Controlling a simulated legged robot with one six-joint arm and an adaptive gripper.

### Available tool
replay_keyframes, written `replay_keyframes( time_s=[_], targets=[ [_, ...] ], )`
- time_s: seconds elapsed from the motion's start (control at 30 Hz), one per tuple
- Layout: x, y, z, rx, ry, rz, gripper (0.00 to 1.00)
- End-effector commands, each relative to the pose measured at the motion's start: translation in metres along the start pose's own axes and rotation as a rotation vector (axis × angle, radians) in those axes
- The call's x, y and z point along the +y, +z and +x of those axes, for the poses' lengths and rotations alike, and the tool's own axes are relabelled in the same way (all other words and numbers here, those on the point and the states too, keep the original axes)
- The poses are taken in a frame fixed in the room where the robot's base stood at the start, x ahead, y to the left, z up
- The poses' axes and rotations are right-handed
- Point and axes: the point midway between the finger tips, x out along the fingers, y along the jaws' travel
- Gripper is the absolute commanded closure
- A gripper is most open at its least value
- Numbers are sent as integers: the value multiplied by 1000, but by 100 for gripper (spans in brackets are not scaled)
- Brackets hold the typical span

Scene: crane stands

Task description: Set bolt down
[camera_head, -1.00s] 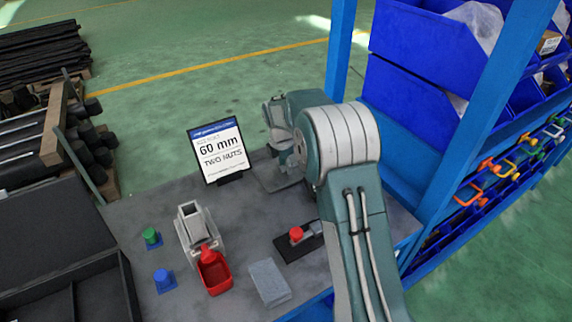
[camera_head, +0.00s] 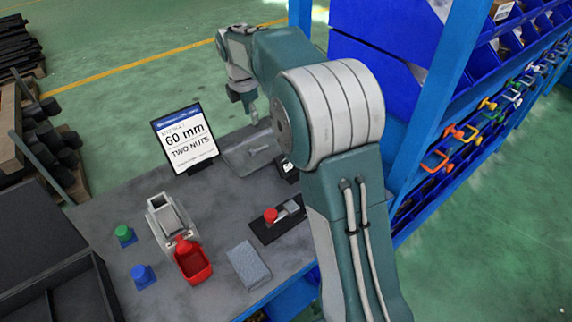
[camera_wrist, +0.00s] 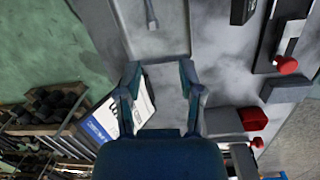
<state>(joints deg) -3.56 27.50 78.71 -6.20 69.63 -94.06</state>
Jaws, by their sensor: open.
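A thin grey bolt-like piece (camera_wrist: 151,14) lies on a flat grey tray (camera_wrist: 165,42) at the top of the wrist view. My gripper (camera_wrist: 160,80) is open, with its two fingers apart and nothing between them. The bolt-like piece is beyond the fingertips and apart from them. In the head view my gripper (camera_head: 243,95) hangs over the far edge of the bench, above the tray (camera_head: 238,158). I cannot make out the bolt clearly in the head view. A sign (camera_head: 185,140) reading "60 mm" and "TWO NUTS" stands left of the tray.
A grey fixture (camera_head: 168,218), a red bin (camera_head: 192,263), green (camera_head: 124,234) and blue (camera_head: 142,275) knobs, a grey block (camera_head: 248,264) and a red-knobbed device (camera_head: 271,215) stand on the bench. A blue rack (camera_head: 418,130) rises at right.

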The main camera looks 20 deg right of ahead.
Motion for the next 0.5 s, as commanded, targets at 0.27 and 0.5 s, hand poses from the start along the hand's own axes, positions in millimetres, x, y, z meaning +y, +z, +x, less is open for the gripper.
replay_keyframes(
  time_s=[0.27, 0.5],
  targets=[
    [-76, 1, -65, 33, 101, 416, 51],
    [-148, -4, -94, 92, 175, 777, 51]
  ],
)
